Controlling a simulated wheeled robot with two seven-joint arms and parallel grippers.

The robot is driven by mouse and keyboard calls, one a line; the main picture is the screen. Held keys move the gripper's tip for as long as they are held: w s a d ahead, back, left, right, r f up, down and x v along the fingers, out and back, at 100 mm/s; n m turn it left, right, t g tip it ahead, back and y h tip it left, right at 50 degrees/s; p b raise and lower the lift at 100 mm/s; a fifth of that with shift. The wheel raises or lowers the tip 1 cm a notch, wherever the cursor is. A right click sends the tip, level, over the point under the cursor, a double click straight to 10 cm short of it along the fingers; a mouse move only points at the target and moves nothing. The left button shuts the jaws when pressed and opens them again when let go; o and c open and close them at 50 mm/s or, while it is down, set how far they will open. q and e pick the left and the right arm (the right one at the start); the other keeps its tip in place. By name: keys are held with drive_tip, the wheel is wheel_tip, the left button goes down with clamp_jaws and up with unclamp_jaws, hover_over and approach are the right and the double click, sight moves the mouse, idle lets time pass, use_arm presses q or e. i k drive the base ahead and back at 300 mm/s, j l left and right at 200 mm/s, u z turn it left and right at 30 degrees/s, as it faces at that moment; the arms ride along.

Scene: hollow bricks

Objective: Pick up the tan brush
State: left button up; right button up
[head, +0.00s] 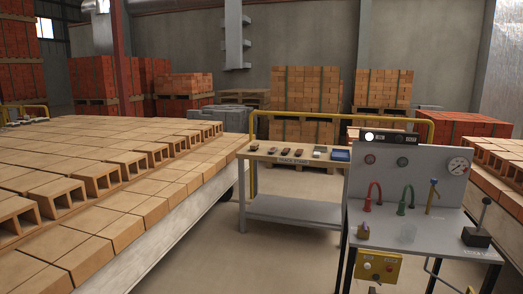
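Several small tools lie in a row on the top of a grey work table (296,208) with a tan upper edge, in the middle of the head view. They include a dark item with a pale part (254,147) at the left end and some small dark brown items (285,152). A pale grey item (319,150) lies nearer the right end. They are too small to tell which, if any, is the tan brush. A small tan and purple object (362,231) stands on the grey control bench, and its kind is unclear. Neither of my grippers is in view.
A long bed of hollow bricks (95,178) fills the left. The control bench (420,235) with gauges, red and green hoses and a lever stands at the front right. A yellow rail (345,116) runs behind the table. Floor (275,262) is free between bed and bench.

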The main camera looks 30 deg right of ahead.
sight(254, 147)
drive_tip(key=i+l+z, duration=0.2)
drive_tip(key=i, duration=0.3)
drive_tip(key=i+l+z, duration=0.2)
drive_tip(key=i, duration=0.3)
drive_tip(key=i+l+z, duration=0.2)
drive_tip(key=i, duration=0.35)
drive_tip(key=i+z, duration=0.2)
drive_tip(key=i, duration=0.85)
drive_tip(key=i+j+z, duration=0.2)
drive_tip(key=i, duration=0.8)
